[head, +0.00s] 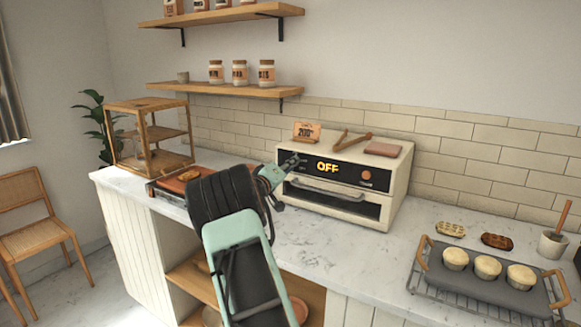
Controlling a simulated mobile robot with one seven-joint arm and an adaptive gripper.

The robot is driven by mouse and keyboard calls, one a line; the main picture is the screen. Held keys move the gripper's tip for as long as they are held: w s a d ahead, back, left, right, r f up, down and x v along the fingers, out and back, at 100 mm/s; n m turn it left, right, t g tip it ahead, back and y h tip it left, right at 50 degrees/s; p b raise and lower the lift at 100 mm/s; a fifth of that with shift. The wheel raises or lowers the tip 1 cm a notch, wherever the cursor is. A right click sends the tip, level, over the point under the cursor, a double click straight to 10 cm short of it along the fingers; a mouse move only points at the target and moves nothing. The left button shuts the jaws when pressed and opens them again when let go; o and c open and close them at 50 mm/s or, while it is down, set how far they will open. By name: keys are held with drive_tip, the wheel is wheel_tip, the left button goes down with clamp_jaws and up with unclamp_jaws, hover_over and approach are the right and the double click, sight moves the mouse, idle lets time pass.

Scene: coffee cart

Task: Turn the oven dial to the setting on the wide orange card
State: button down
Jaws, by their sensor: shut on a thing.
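The oven (400,165) is a cream countertop box with a dark front panel. Its display (327,167) reads OFF in yellow. A wide orange card (306,132) stands on top of the oven and shows 200°. My gripper (296,161) is at the left end of the panel, shut on a dial there that its fingers hide. The dial's pointer cannot be seen. A round orange-brown knob (366,174) shows uncovered at the panel's right end. The oven door is shut beneath its handle (328,190).
Wooden tongs (350,139) and a pinkish-brown block (383,149) lie on the oven. A wooden rack (150,135) and a griddle (180,184) are to the left. A muffin tray (480,275) is at front right. The marble counter before the oven is clear.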

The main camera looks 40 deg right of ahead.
drive_tip(key=shift+w+a+r+n+g+b, duration=0.1)
drive_tip(key=shift+n+g+b, duration=0.25)
drive_tip(key=shift+n+b, duration=3.65)
drive_tip(key=shift+w+r+n+g+b, duration=0.2)
drive_tip(key=shift+n+b, duration=1.75)
drive_tip(key=shift+n, duration=3.9)
drive_tip(key=shift+a+f+n+g+b, duration=0.1)
drive_tip(key=shift+n+g+b, duration=0.35)
drive_tip(key=shift+n+b, duration=3.55)
drive_tip(key=shift+n+p, duration=0.75)
drive_tip(key=shift+p, duration=0.2)
drive_tip(key=c, duration=1.7)
unclamp_jaws()
drive_tip(key=shift+o, duration=0.2)
